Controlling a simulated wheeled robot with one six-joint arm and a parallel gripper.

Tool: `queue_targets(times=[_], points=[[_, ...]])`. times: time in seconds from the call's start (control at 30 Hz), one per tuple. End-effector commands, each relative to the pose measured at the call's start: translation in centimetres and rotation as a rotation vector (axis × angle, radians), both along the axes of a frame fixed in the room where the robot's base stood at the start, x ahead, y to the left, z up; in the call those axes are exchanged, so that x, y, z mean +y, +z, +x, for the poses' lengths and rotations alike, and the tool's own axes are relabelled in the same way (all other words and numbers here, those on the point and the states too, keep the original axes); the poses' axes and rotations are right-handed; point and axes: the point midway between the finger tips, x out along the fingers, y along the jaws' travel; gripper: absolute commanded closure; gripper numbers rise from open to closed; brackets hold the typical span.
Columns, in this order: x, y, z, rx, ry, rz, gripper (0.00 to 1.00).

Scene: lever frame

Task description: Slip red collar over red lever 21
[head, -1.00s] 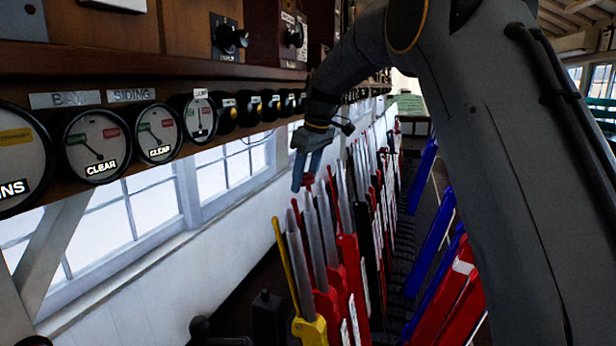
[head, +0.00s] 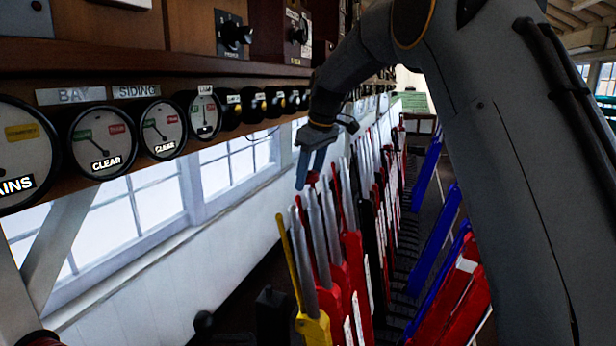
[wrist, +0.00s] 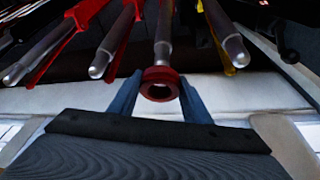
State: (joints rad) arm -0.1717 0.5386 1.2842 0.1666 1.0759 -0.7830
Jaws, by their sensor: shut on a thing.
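The red collar (wrist: 160,77) is a short ring held between the two blue fingers of my gripper (wrist: 158,92). Its open bore faces the wrist camera. A bare metal lever handle (wrist: 163,38) runs straight to the collar's far side, in line with it. Whether its tip is inside the ring cannot be told. In the head view my gripper (head: 309,168) points down over the near lever tops, with the collar (head: 312,178) a small red patch at its fingers, close to the handle tops. No lever number is legible, so lever 21 cannot be singled out.
Metal handles stand close on both sides, with red-based levers (wrist: 98,68) at left and a yellow-based one (wrist: 232,52) at right. The yellow lever (head: 312,326) is nearest in the head view. The instrument shelf (head: 150,72) and windows (head: 235,165) flank the row at left.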

Motion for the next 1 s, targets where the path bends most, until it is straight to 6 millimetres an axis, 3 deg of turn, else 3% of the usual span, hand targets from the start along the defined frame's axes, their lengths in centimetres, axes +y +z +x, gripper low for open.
queue_targets(times=[1.0], points=[[-0.3, -2.1, -0.1, 0.000, 0.000, 0.000, 0.76]])
